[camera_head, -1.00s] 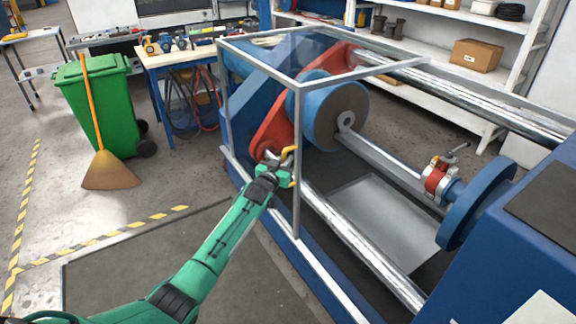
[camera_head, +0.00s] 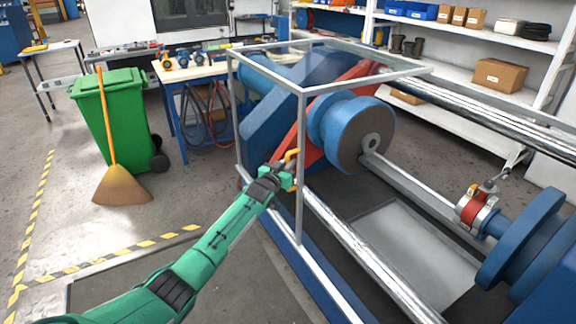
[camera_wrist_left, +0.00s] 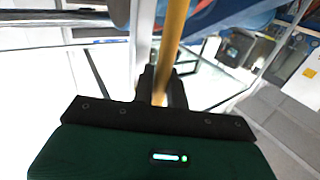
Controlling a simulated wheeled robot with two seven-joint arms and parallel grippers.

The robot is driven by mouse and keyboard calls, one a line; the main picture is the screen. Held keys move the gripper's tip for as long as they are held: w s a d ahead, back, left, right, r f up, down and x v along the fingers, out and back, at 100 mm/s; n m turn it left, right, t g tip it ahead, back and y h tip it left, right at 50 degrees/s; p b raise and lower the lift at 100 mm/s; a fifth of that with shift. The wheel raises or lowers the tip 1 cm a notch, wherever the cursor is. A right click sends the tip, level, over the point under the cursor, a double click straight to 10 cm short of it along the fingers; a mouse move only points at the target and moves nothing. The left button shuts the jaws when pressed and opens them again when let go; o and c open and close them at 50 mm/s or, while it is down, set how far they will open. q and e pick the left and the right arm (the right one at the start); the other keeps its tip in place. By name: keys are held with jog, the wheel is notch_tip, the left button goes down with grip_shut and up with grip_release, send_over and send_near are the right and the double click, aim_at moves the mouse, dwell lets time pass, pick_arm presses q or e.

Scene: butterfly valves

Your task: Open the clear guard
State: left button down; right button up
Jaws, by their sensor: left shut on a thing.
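The clear guard (camera_head: 300,140) is a box of grey metal frame with see-through panels around the left end of the blue machine. It stands in front of the red arm and the blue disc (camera_head: 362,135). A yellow handle (camera_head: 291,156) sits at its near upright post. My left gripper (camera_head: 288,178) is shut on this handle. The left wrist view shows the yellow handle (camera_wrist_left: 174,40) running down between the dark fingers (camera_wrist_left: 163,88). The fingertips are partly hidden in the head view. My right gripper is not in view.
A green bin (camera_head: 115,110) and a broom (camera_head: 120,185) stand at left. Behind are a workbench (camera_head: 195,65) and shelves (camera_head: 455,85). The floor at left is mostly clear.

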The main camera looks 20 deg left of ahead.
pick_arm(q)
jog(key=c, duration=1.5)
grip_release()
jog(key=shift+a, duration=0.1)
